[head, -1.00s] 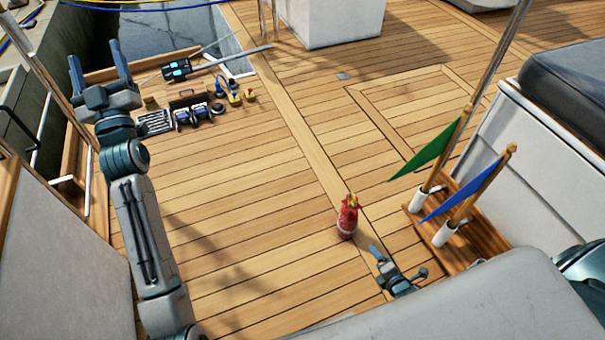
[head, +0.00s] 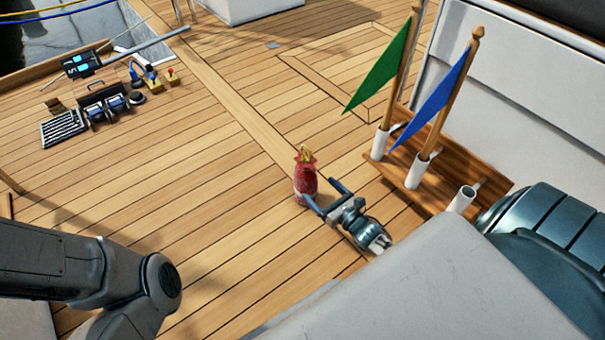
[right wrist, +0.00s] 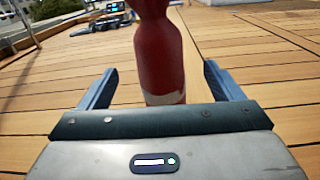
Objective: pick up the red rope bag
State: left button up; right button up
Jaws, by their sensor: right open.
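The red rope bag (head: 305,178) stands upright on the wooden deck, with a gathered top and a yellow tip. In the right wrist view the bag (right wrist: 160,55) rises between and just beyond my finger tips, its top cut off by the frame. My right gripper (head: 323,196) is open, low over the deck, with its fingers pointing at the bag. The same gripper (right wrist: 158,85) shows one finger on each side of the bag, with gaps on both sides. My left arm's link shows at lower left, but its gripper is outside the view.
A wooden rack (head: 440,180) with white tubes holds a green flag (head: 385,70) and a blue flag (head: 437,107), right of the bag. Tools and a case (head: 105,103) lie at upper left. The deck (head: 190,180) left of the bag is clear.

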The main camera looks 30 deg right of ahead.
aim_at(314, 185)
jog(key=w+b, duration=0.1)
jog(key=w, duration=0.2)
jog(key=shift+a, duration=0.2)
jog(key=w, duration=0.1)
jog(key=w+b, duration=0.2)
jog(key=w, duration=0.1)
jog(key=shift+a, duration=0.25)
jog(key=shift+w+b, duration=0.35)
jog(key=shift+w, duration=0.2)
jog(key=c, duration=1.3)
jog(key=shift+a+r, duration=0.1)
jog(key=shift+r, duration=0.1)
